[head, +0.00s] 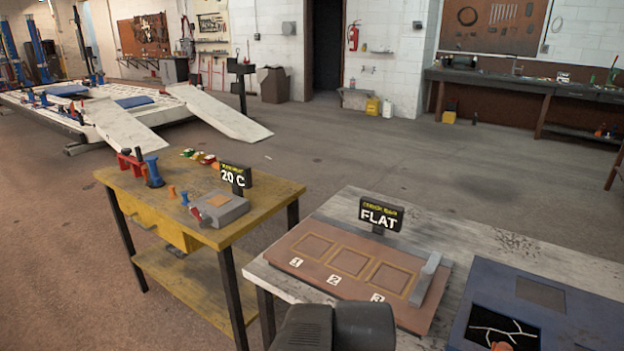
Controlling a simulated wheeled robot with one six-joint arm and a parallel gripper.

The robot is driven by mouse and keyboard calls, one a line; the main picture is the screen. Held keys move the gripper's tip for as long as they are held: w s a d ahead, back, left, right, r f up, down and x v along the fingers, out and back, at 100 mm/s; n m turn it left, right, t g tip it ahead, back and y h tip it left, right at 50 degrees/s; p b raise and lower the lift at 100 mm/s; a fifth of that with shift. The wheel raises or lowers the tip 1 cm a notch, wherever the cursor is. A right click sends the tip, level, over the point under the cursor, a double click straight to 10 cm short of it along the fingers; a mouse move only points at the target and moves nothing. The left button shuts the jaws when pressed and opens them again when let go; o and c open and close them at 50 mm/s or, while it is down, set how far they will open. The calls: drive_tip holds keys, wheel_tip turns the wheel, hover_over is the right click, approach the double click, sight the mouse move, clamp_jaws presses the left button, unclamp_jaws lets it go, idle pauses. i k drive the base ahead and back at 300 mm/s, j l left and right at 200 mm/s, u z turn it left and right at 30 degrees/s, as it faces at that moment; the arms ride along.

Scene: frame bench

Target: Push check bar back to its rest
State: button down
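The check bar (425,279) appears to be the light grey bar at the right end of a brown board (297,262) on the grey-topped bench. It slants across the board's right end, and its far end stands up higher. The board has three framed squares marked 1, 2 and 3; all look empty. A black sign (381,214) behind the board reads "FLAT", with small yellow lettering above. Dark parts of my arm show at the bottom edge, in front of the board. My gripper's fingers are not visible.
A blue case (603,312) with a cracked black panel lies right of the board. A yellow bench (262,196) at left holds a "20 C" sign (235,178), a grey device (219,210) and small coloured tools. A gap separates the benches. Open floor lies behind.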

sight(428, 271)
drive_tip(key=i+l+z, duration=0.1)
drive_tip(key=l+z, duration=0.3)
drive_tip(key=i+l+z, duration=0.15)
drive_tip(key=l+z, duration=0.2)
drive_tip(key=i+l+z, duration=0.2)
drive_tip(key=z, duration=0.2)
